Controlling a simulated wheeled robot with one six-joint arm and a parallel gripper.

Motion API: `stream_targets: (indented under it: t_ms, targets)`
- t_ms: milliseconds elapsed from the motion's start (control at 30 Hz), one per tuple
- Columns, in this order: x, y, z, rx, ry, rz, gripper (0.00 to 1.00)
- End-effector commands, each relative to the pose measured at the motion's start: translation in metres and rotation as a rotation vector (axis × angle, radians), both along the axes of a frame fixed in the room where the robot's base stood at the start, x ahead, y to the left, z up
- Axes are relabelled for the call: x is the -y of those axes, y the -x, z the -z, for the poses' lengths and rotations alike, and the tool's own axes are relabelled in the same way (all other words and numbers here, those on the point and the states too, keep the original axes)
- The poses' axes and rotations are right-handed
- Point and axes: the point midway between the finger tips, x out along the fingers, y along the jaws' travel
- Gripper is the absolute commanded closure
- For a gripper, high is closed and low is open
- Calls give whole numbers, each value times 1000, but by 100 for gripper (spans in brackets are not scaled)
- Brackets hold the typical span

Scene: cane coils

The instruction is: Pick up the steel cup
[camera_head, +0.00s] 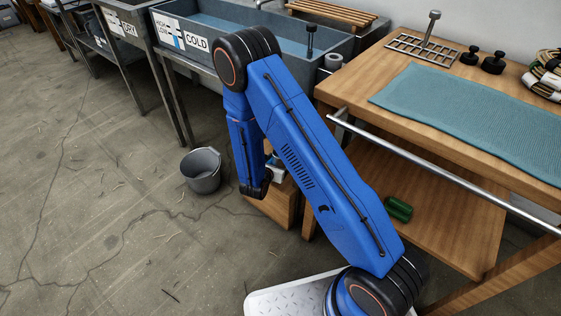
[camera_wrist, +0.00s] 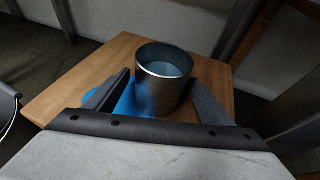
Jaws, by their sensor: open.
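The steel cup (camera_wrist: 163,85) stands upright on a small wooden stand in the wrist view, its round mouth facing up and its inside pale. My gripper (camera_wrist: 158,80) is open, with one dark finger to the left of the cup and the other to its right. The cup lies between the fingers; whether either one touches it I cannot tell. In the head view my gripper (camera_head: 254,190) is low over the stand, and I cannot make out the cup behind my arm.
A blue thing (camera_wrist: 124,100) lies beside the cup on the wooden stand (camera_wrist: 70,92). A grey bucket (camera_head: 202,172) stands on the floor left of the stand (camera_head: 273,207). The workbench (camera_head: 362,78) with a lower shelf and metal rail (camera_head: 440,168) is to the right, a sink trough behind.

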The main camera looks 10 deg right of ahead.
Motion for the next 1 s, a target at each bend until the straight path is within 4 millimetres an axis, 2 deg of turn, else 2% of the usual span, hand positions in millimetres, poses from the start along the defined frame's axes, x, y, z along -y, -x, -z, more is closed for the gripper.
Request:
stream_targets:
  t_ms: [100, 300, 367, 533, 1000]
  targets:
    - [6, -7, 4, 0, 0, 1, 24]
    - [6, -8, 4, 1, -1, 0, 24]
    - [6, -8, 4, 1, -1, 0, 36]
    - [6, -8, 4, 1, -1, 0, 76]
    - [6, -8, 0, 2, 0, -1, 76]
